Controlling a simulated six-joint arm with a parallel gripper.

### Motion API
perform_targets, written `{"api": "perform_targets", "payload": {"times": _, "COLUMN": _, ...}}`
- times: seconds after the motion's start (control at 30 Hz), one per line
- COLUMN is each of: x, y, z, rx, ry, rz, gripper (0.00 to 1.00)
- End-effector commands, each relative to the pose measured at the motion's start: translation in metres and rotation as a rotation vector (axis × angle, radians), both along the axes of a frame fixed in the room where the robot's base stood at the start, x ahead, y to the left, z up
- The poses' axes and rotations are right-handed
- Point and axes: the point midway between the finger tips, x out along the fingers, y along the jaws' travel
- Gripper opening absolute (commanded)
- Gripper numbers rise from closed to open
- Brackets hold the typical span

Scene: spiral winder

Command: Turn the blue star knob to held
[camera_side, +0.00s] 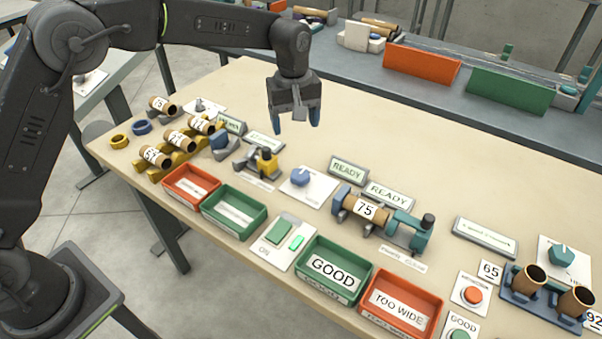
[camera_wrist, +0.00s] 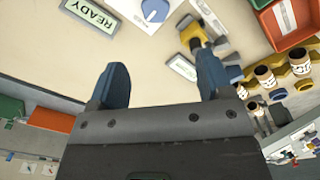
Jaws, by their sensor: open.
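The blue star knob (camera_side: 300,177) sits on a white plate (camera_side: 316,190) in the middle of the bench. In the wrist view the knob (camera_wrist: 155,10) is at the top edge, partly cut off. The lettering on its plate is too small to read. My gripper (camera_side: 295,117) is open and empty, with blue fingertips pointing down. It hangs above the bench, behind the knob in the side view and apart from it. In the wrist view both fingers (camera_wrist: 161,78) are spread with bare bench between them.
A yellow device (camera_side: 263,163) stands left of the knob, and READY signs (camera_side: 348,170) and a winder with a tube marked 75 (camera_side: 364,209) stand right. Red (camera_side: 190,202) and green bins (camera_side: 262,218) line the front. A teal knob (camera_side: 562,254) is far right.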

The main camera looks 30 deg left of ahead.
Motion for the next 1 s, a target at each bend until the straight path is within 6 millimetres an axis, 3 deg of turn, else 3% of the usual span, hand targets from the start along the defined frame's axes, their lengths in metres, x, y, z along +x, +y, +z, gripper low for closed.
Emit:
{"api": "perform_targets", "payload": {"times": 0.07, "x": 0.007, "y": -0.005, "z": -0.014, "rx": 0.002, "ry": 0.017, "rz": 0.029, "gripper": 0.73}}
{"api": "perform_targets", "payload": {"times": 0.37, "x": 0.011, "y": -0.008, "z": -0.043, "rx": 0.006, "ry": 0.029, "rz": 0.053, "gripper": 0.73}}
{"api": "perform_targets", "payload": {"times": 0.8, "x": 0.010, "y": -0.008, "z": -0.130, "rx": 0.006, "ry": 0.029, "rz": 0.052, "gripper": 0.73}}
{"api": "perform_targets", "payload": {"times": 1.0, "x": 0.011, "y": -0.008, "z": -0.153, "rx": 0.004, "ry": 0.026, "rz": 0.052, "gripper": 0.73}}
